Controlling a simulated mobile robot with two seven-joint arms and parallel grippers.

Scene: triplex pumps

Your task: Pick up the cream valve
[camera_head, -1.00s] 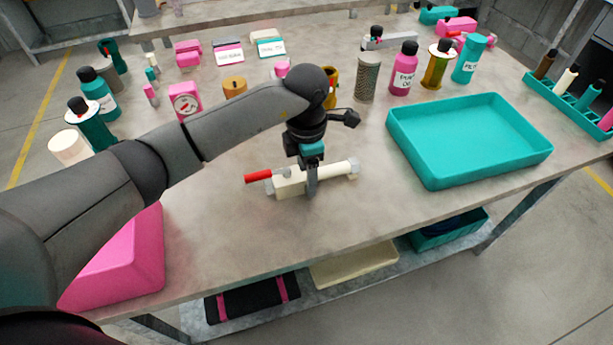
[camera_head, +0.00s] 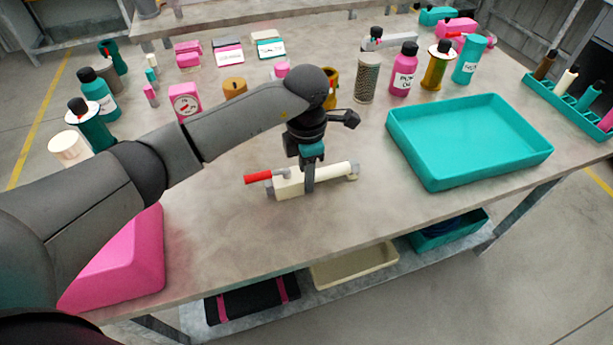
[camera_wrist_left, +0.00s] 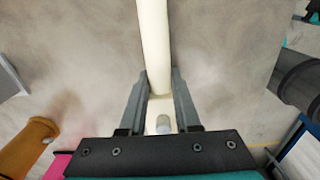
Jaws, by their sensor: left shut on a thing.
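The cream valve (camera_head: 291,185) lies on its side in the middle of the workbench, with a red handle at its left end and a grey fitting at its right end. My left gripper (camera_head: 309,182) reaches down over it from above, shut on the cream body. In the left wrist view the valve's cream tube (camera_wrist_left: 154,40) runs between the two fingers of the left gripper (camera_wrist_left: 160,78). The valve appears level and at or close to the bench top; I cannot tell if there is a gap below it. My right gripper is not in view.
A teal tray (camera_head: 470,178) lies to the right on the workbench (camera_head: 235,235). Bottles, a mesh cylinder (camera_head: 367,78) and pink parts stand behind the arm. A pink block (camera_head: 125,265) is at the front left. A teal rack (camera_head: 570,105) is at the far right.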

